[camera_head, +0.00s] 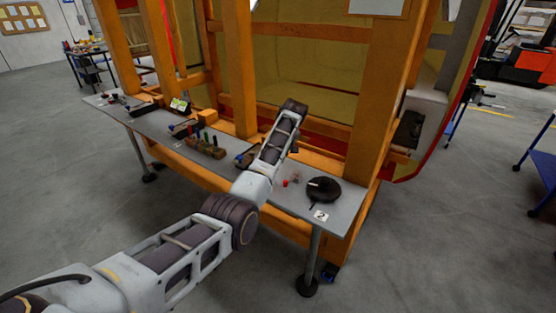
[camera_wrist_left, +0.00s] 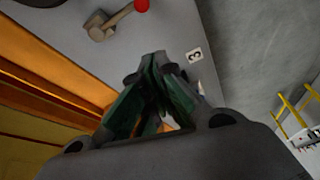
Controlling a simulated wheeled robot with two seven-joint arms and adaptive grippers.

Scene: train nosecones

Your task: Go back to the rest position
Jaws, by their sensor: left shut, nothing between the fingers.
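My left arm comes in from the lower left in the head view and reaches over the grey workbench (camera_head: 335,201). Its dark far end is raised in front of the orange frame, and I cannot make out the fingers there. In the left wrist view my left gripper (camera_wrist_left: 155,62) shows its green-sided fingers with the tips together and nothing between them. The bench top (camera_wrist_left: 170,45) lies beyond the fingertips. My right gripper is in neither view.
A black round object (camera_head: 324,190) sits on the bench near a label. A beige tool with a red ball (camera_wrist_left: 112,22) lies on it in the wrist view. Small tools (camera_head: 205,147) line the bench. The orange frame (camera_head: 238,70) stands behind. Grey floor (camera_head: 450,240) is open at right.

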